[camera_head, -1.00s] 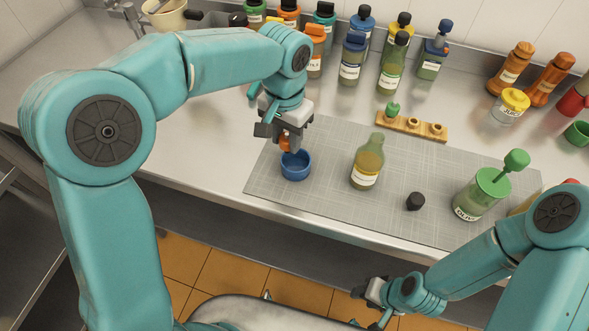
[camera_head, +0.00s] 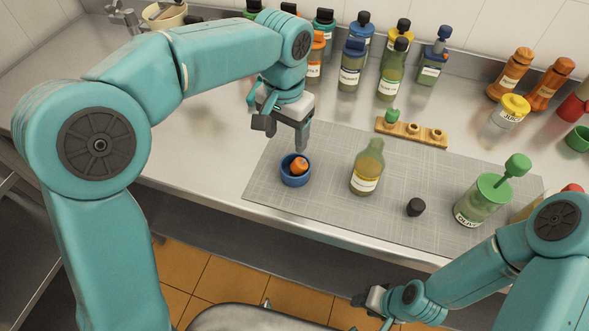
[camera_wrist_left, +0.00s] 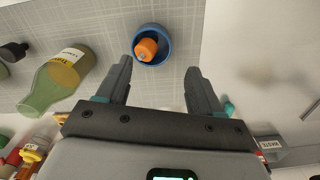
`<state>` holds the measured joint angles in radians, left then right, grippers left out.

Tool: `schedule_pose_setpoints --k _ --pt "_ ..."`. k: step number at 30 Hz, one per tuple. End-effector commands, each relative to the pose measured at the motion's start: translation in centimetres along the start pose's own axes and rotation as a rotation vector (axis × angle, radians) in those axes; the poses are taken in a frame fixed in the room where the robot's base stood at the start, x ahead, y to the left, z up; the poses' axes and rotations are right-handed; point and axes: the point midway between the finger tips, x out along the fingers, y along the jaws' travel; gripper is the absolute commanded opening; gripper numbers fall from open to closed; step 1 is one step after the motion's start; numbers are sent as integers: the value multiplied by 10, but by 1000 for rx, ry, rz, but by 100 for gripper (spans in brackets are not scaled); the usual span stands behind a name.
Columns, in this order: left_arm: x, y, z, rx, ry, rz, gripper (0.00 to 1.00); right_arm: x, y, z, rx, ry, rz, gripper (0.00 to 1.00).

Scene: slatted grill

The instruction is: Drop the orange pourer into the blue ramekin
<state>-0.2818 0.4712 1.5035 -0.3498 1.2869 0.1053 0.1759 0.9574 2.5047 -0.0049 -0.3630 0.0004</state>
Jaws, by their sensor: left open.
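The orange pourer (camera_head: 299,165) lies inside the blue ramekin (camera_head: 295,179) on the grey mat. In the left wrist view the pourer (camera_wrist_left: 147,47) also sits within the ramekin (camera_wrist_left: 166,49). My left gripper (camera_head: 302,145) is above and just behind the ramekin, apart from it. In the left wrist view its two fingers (camera_wrist_left: 158,85) are spread with nothing between them. My right gripper (camera_head: 371,300) is low at the front, beyond the counter edge; its jaw opening is too small to tell.
A green-tinted bottle (camera_head: 368,168), a black cap (camera_head: 415,207) and a green jar (camera_head: 484,200) stand on the mat (camera_head: 330,205). A wooden holder (camera_head: 411,131) with a green pourer lies behind. Several bottles line the back wall.

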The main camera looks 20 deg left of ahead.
Motion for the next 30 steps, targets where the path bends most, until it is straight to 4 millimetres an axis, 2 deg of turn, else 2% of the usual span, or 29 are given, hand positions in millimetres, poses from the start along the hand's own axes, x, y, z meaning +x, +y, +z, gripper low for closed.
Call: schedule_pose_setpoints --k 1,6,13,18,30 --pt "-15 0 -1 0 8 0 66 -1 0 0 0 0 0 43" --pt "-63 1 -1 1 7 0 66 -6 -2 0 0 0 0 43" --pt "-110 1 -1 2 3 0 66 -14 -5 0 0 0 0 43" --pt "-125 1 0 2 1 0 66 -16 -6 0 0 0 0 43" --pt "-127 1 0 2 0 0 66 -16 -6 0 0 0 0 43"
